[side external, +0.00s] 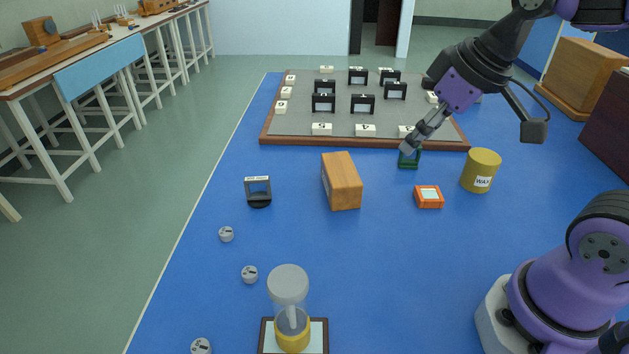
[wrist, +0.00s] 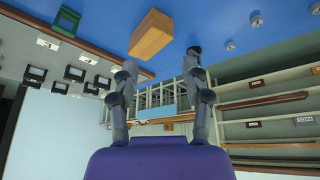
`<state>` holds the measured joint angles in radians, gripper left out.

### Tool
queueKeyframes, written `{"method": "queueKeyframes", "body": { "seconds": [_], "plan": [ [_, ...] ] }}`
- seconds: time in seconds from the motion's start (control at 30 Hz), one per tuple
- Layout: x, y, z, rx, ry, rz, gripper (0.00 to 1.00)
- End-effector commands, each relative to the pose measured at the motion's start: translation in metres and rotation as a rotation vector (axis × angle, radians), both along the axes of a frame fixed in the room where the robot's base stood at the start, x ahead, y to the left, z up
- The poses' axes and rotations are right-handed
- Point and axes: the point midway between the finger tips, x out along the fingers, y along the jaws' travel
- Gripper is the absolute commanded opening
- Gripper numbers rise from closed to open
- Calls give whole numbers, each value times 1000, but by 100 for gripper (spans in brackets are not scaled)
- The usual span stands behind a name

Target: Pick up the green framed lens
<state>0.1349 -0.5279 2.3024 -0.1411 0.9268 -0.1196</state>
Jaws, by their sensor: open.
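The green framed lens (side external: 410,161) stands upright on the blue table, just in front of the board. In the side view my gripper's fingertips (side external: 408,148) overlap its top, partly covering it. In the wrist view the green framed lens (wrist: 69,19) is at the upper left, well outside the space between my open fingers (wrist: 162,58). My gripper is apart from it, and nothing is between the fingers.
A grey board (side external: 300,118) with black framed pieces and white number cards lies behind. A wooden block (side external: 342,181), an orange box (side external: 429,197), a yellow wax tin (side external: 480,171) and a dark framed lens (side external: 258,191) stand nearby.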

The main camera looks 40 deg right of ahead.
Motion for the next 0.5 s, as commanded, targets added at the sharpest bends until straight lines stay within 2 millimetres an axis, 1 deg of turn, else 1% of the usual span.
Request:
{"method": "queueKeyframes", "body": {
  "seconds": [0.03,0.07,0.1,0.17,0.2,0.27,0.3,0.37,0.4,0.5],
  "plan": [
    [17,-10,2,-4,25,32,54],
    [28,-17,4,-8,37,65,54],
    [42,-27,4,-11,53,109,54],
    [61,-46,2,-13,70,177,54],
    [72,-60,-1,-13,78,224,54],
    [87,-85,-8,-11,89,293,54],
    [95,-102,-15,-9,91,337,54],
    [102,-128,-27,-5,93,404,54],
    [105,-145,-36,-4,90,445,54],
    [105,-181,-57,1,80,534,54]
  ]
}}
